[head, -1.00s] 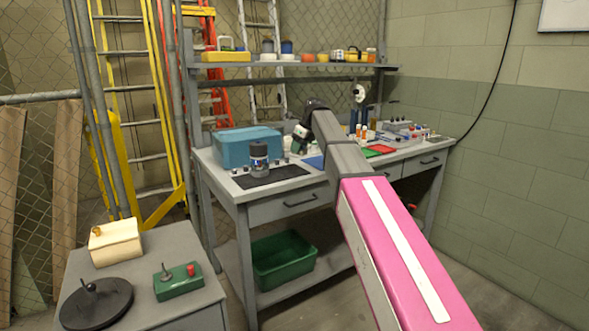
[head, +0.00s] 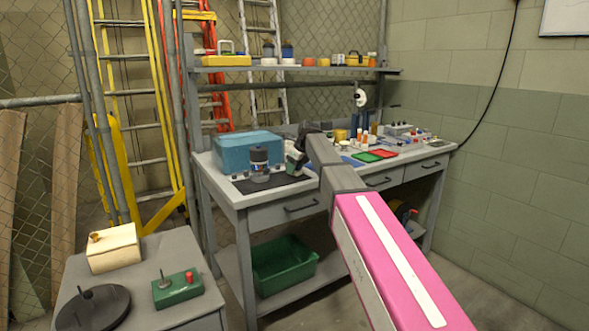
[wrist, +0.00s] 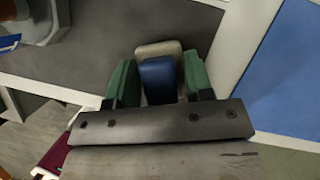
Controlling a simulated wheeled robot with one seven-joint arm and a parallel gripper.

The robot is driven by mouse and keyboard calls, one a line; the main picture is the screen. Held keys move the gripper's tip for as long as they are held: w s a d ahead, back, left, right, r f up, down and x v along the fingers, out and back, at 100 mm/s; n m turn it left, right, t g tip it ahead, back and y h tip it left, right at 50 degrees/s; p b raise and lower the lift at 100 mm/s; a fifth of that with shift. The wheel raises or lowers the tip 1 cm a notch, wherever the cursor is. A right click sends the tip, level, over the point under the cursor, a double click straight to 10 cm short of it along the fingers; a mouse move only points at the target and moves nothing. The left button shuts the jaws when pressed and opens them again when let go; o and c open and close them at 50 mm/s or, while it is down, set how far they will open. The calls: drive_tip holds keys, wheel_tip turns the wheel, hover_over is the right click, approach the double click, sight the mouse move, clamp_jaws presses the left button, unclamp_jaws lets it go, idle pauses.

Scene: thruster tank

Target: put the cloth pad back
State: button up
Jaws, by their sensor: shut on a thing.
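In the head view the pad is hard to make out beside my gripper. Whether the pad touches the mat cannot be told.
A teal box (head: 248,150) stands behind the jar. A blue mat (wrist: 285,75), a green tray (head: 366,157) and a red tray (head: 383,153) lie to the right. Bottles stand behind them.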

drive_tip(key=shift+f, duration=0.25)
drive_tip(key=o, duration=0.8)
drive_tip(key=v, duration=1.2)
drive_tip(key=shift+r, duration=0.1)
